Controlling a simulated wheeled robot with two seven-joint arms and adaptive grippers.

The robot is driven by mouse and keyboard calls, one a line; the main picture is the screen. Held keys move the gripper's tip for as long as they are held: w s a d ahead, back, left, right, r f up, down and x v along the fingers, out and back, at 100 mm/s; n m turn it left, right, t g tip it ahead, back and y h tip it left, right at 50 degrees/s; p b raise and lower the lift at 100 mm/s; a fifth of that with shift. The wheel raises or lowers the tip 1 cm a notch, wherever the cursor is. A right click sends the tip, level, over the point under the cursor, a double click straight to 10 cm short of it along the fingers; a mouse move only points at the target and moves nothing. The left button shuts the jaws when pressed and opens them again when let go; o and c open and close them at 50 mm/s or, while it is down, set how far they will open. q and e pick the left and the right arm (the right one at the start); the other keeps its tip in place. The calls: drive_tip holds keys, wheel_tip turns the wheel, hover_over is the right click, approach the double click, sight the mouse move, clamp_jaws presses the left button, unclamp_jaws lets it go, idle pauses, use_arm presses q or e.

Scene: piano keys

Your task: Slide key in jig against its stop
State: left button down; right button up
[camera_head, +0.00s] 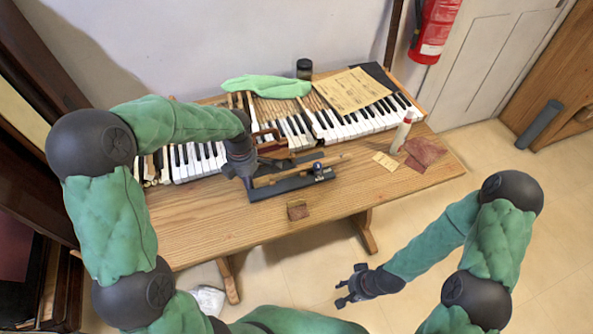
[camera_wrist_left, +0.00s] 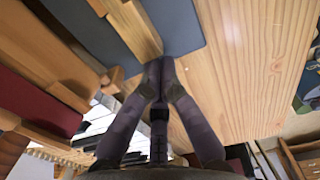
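A dark jig (camera_head: 300,184) lies on the front part of the table with a long wooden key (camera_head: 290,174) in it, slanting up to the right. In the left wrist view the key (camera_wrist_left: 136,28) lies over the jig's blue-grey base (camera_wrist_left: 178,25). My left gripper (camera_head: 249,184) is low at the jig's left end. In the wrist view its fingertips (camera_wrist_left: 160,66) are together, close by the key's near end; I cannot tell whether they touch it. No stop can be made out clearly. My right gripper (camera_head: 343,287) is open and empty, in front of the table.
The piano keyboard (camera_head: 355,124) spans the table's back. A white bottle (camera_head: 402,132), a brown cloth (camera_head: 422,150) and a small brown block (camera_head: 297,209) are on the table.

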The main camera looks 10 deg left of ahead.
use_arm(q)
drive_tip(key=shift+s+a, duration=0.1)
drive_tip(key=shift+a, duration=0.1)
drive_tip(key=shift+s+a, duration=0.15)
drive_tip(key=shift+a, duration=0.15)
wheel_tip(320, 180, up, 7)
drive_tip(key=p, duration=0.4)
idle(0.7)
idle(0.4)
